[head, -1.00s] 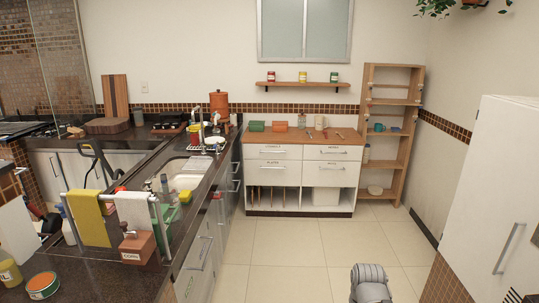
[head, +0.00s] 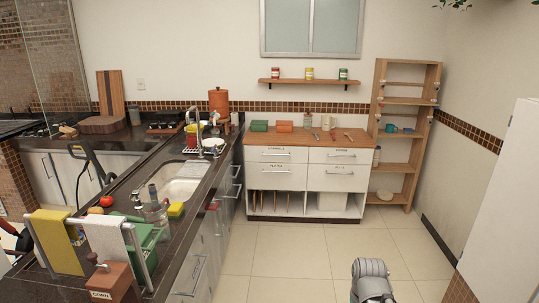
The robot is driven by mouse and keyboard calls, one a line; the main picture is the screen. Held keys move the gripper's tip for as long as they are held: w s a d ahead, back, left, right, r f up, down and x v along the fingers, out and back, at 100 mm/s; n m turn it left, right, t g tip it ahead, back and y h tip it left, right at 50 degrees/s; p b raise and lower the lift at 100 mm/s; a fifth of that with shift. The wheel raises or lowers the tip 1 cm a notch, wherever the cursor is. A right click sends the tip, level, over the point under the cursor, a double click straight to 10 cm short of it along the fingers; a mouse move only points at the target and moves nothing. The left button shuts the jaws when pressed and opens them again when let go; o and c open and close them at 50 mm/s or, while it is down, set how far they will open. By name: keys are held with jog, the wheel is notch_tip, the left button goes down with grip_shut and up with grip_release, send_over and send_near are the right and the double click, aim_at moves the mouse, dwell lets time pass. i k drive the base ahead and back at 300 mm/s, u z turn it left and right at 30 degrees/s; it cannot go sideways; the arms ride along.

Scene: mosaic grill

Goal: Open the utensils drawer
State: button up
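A white drawer cabinet (head: 338,206) with a wooden top stands against the back wall. It has two drawers on the left and two on the right, each with a metal handle and a small label. All drawers look shut: upper left (head: 278,154), lower left (head: 276,175), upper right (head: 341,156) and lower right (head: 338,177). The labels are too small to read surely, so I cannot tell which is the utensils drawer. A grey part of my own arm shows at the bottom, well short of the cabinet. My gripper is not visible.
Open tiled floor (head: 300,250) lies before the cabinet. A dark counter (head: 190,213) with a sink runs along the left. A wooden shelf unit (head: 397,168) stands right of the drawers. A tall white cabinet (head: 500,210) is at the right edge.

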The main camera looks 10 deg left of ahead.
aim_at(255, 153)
jog(key=i, duration=3.1)
jog(key=u, duration=0.55)
